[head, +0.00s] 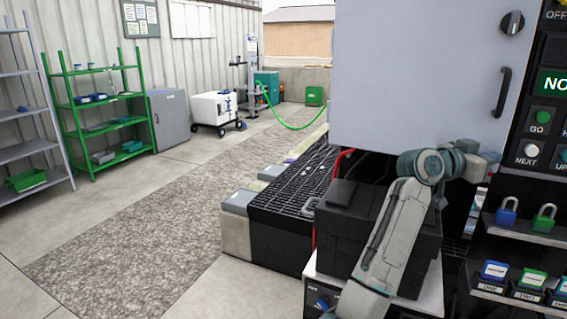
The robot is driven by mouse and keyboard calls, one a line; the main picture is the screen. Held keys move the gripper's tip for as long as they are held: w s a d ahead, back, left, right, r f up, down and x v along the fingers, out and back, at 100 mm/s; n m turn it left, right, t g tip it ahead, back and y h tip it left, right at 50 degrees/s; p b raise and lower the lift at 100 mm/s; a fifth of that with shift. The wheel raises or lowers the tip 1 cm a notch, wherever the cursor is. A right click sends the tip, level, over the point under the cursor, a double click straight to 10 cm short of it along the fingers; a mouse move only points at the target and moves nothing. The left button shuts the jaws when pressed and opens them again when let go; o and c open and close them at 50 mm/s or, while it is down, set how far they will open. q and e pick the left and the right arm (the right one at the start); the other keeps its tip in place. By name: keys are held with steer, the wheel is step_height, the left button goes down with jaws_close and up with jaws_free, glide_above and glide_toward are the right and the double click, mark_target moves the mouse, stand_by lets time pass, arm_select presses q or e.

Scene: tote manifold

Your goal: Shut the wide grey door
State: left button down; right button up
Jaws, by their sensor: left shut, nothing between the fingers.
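A wide grey door (420,70) fills the upper right of the head view as a large flat panel, and its top is cut off by the frame. It has a black upright handle (503,92) near its right edge and a dark knob (513,22) above that. I cannot tell from this view how far the door stands from its frame. My left gripper (484,166) is shut and empty, just below the door's lower right part; its fingers are small and partly hidden by the wrist. I cannot tell whether it touches the door. My right gripper is out of view.
A black panel with buttons (543,117) and padlocks (507,212) stands close on the right. A black box (375,225) sits below the door, behind my arm. A low black grated platform (290,195) lies left of it. The floor at left is clear up to green shelves (100,110).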

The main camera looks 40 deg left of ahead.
arm_select(q)
steer(key=shift+w+a+r+n+t+y, duration=0.2)
steer(key=shift+w+n+t+y, duration=0.1)
steer(key=shift+w, duration=0.35)
steer(key=shift+w+a+r+n+t+y, duration=0.1)
steer(key=shift+w+r+n+t+y, duration=0.15)
steer(key=shift+w, duration=0.35)
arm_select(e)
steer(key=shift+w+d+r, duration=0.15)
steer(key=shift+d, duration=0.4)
